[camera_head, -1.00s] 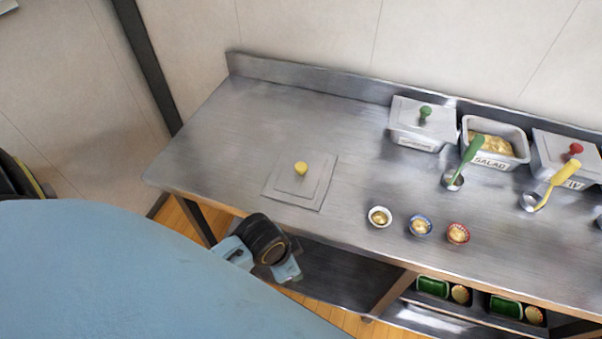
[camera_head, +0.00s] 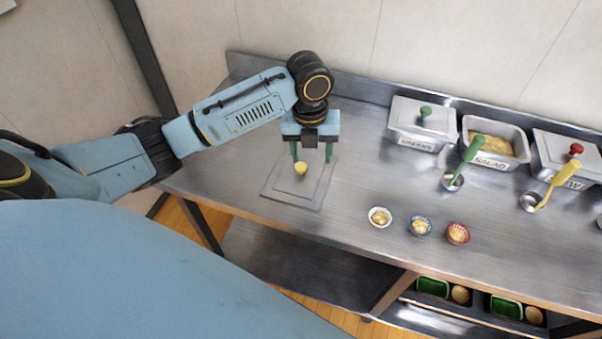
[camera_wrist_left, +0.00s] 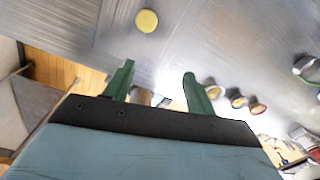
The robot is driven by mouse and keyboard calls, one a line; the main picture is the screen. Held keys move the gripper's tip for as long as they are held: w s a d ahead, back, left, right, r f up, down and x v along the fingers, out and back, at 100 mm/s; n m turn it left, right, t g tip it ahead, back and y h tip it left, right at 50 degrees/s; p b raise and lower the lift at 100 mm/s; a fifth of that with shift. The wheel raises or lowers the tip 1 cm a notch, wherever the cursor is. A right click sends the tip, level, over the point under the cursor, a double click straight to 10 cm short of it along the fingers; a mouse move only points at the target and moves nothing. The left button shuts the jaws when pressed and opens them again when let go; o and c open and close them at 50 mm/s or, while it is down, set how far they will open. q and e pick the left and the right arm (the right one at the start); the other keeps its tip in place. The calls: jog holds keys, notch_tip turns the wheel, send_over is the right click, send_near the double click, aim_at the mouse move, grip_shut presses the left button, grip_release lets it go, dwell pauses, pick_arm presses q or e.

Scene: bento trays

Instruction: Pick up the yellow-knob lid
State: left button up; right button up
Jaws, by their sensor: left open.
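The yellow-knob lid (camera_head: 290,195) is a flat square metal plate lying on the left part of the steel counter. Its yellow knob (camera_head: 300,168) stands at its middle; the knob also shows in the left wrist view (camera_wrist_left: 147,21), beyond the fingertips. My left gripper (camera_head: 312,160) points down just behind and above the knob, with its green fingers apart and nothing between them. The fingers also show in the left wrist view (camera_wrist_left: 157,77). My right gripper is not in view.
Three small bowls (camera_head: 420,225) sit to the right of the lid. A green-knob container (camera_head: 420,137), an open salad container (camera_head: 497,160) and a red-knob container (camera_head: 556,160) line the back right, with ladles in front. The counter around the lid is clear.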

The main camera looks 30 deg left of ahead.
pick_arm(q)
jog(key=w+a+r+m, duration=0.2)
jog(key=a+r, duration=0.1)
jog(key=b, duration=0.1)
send_over(301, 166)
jog(key=shift+m, duration=0.4)
jog(key=f, duration=0.7)
jog(key=shift+d+f, duration=0.15)
jog(key=shift+d, duration=0.1)
jog(key=f, duration=0.5)
jog(key=shift+a, duration=0.3)
jog(key=c, duration=1.2)
